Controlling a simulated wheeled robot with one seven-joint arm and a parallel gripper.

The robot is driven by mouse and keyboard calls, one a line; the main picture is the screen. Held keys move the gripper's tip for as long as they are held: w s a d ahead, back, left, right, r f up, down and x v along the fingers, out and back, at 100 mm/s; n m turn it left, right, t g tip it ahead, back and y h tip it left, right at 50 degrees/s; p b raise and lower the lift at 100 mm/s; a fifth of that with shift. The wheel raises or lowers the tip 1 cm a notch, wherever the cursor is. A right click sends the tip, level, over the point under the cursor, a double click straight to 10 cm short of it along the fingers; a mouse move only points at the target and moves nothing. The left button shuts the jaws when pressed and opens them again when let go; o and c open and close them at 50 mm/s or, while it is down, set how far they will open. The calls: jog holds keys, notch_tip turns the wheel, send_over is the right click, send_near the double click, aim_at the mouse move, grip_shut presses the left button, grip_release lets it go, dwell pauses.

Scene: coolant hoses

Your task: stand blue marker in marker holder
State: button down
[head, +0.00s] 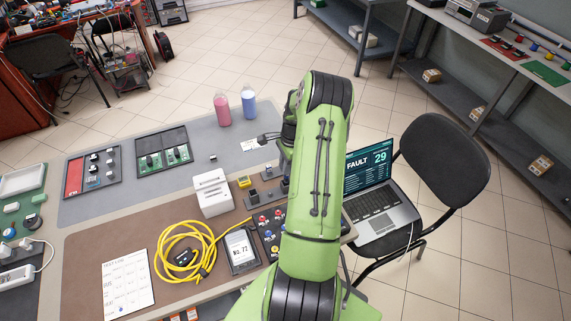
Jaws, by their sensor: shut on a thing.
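My green arm rises through the middle of the head view and bends over the table. I cannot make out the blue marker anywhere. A dark grey block (267,192) stands on the brown mat just left of my arm, partly covered by it; it may be the marker holder, but I cannot tell for sure.
A white box (212,193), a yellow block (244,182), a coiled yellow cable (186,252) and a meter (241,250) lie left of my arm. Pink (222,109) and blue (248,102) bottles stand at the back. A laptop (376,190) is on the right.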

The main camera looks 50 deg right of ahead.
aim_at(285, 178)
jog(key=shift+f+b, duration=0.9)
jog(key=shift+f, duration=0.45)
jog(key=shift+f, duration=0.15)
jog(key=shift+f+b, duration=0.85)
jog(key=shift+f, duration=0.1)
jog(key=c, duration=0.9)
grip_release()
jog(key=shift+o, duration=0.3)
jog(key=shift+o, duration=1.2)
